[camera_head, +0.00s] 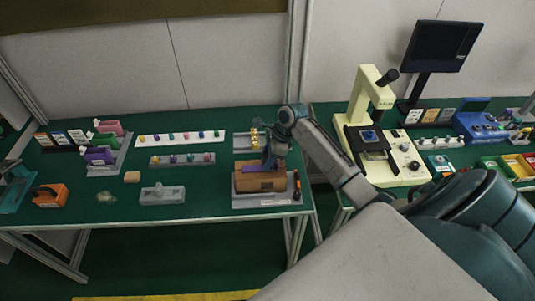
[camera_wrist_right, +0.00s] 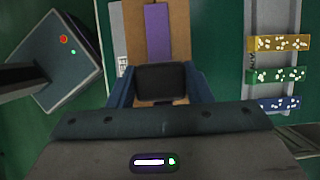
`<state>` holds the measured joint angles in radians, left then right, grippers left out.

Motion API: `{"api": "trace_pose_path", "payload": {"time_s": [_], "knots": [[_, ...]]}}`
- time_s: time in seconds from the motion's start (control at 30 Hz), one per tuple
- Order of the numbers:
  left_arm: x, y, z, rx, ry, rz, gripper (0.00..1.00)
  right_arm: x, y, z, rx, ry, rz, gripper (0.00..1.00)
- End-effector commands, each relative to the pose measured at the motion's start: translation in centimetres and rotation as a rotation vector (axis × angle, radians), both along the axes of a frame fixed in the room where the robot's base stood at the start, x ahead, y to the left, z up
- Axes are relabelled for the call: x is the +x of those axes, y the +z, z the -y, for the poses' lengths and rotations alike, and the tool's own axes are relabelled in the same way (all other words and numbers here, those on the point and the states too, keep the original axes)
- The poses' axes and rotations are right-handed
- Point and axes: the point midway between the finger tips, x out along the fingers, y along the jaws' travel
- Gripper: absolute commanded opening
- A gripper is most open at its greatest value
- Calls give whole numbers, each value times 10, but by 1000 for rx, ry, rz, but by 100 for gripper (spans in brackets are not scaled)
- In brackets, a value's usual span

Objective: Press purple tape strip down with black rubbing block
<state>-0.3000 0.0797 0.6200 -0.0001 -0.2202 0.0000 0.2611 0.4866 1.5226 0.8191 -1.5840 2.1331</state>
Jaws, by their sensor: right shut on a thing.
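My right gripper (camera_head: 270,163) reaches in from the right above the brown block (camera_head: 260,183) on the left table. In the right wrist view its two blue fingers (camera_wrist_right: 161,92) are shut on the black rubbing block (camera_wrist_right: 161,80). The purple tape strip (camera_wrist_right: 158,32) lies along the brown block's top. The black block is at the strip's near end and hides part of it. I cannot tell whether block and strip touch. The strip shows slightly in the head view (camera_head: 251,168). My left gripper is not in view.
The brown block rests on a grey tray (camera_head: 262,202). A rack with yellow, green and blue pieces (camera_wrist_right: 277,75) stands beside it. A grey fixture (camera_head: 162,194), a tan block (camera_head: 132,176) and an orange item (camera_head: 50,195) are further left. A cream microscope-like machine (camera_head: 375,120) stands right.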

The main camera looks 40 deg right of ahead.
Motion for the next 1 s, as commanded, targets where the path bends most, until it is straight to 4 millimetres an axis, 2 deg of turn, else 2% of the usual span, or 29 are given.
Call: {"api": "trace_pose_path", "payload": {"time_s": [1.0], "knots": [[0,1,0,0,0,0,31,0,-9,0,0,0,0,27]]}}
